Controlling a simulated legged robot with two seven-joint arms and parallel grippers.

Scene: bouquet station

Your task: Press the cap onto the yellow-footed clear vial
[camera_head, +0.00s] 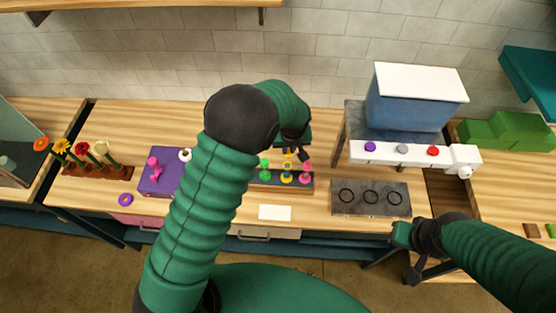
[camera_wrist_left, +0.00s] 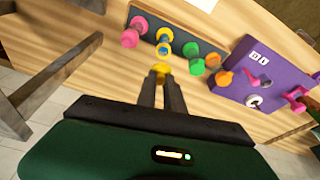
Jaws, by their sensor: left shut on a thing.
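The vial rack (camera_head: 265,187) is a dark strip on the wooden table; it also shows in the wrist view (camera_wrist_left: 180,36). The yellow-footed clear vial (camera_head: 287,172) stands in it between a pink one and a green one. In the wrist view the vial (camera_wrist_left: 163,44) shows a bluish middle. My left gripper (camera_head: 303,155) is shut on a yellow cap (camera_wrist_left: 160,69), which sits at its fingertips (camera_wrist_left: 160,76). The cap is close above the vial's top; I cannot tell whether they touch. My right gripper (camera_head: 410,258) is low at right, away from the rack; its jaws are unclear.
A pink-footed vial (camera_head: 306,172) and a green one (camera_head: 264,168) stand either side. A purple block (camera_head: 156,183) with pink items is at left. A grey plate with rings (camera_head: 370,207) and a blue hopper (camera_head: 405,105) stand right. A white card (camera_head: 275,212) lies in front.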

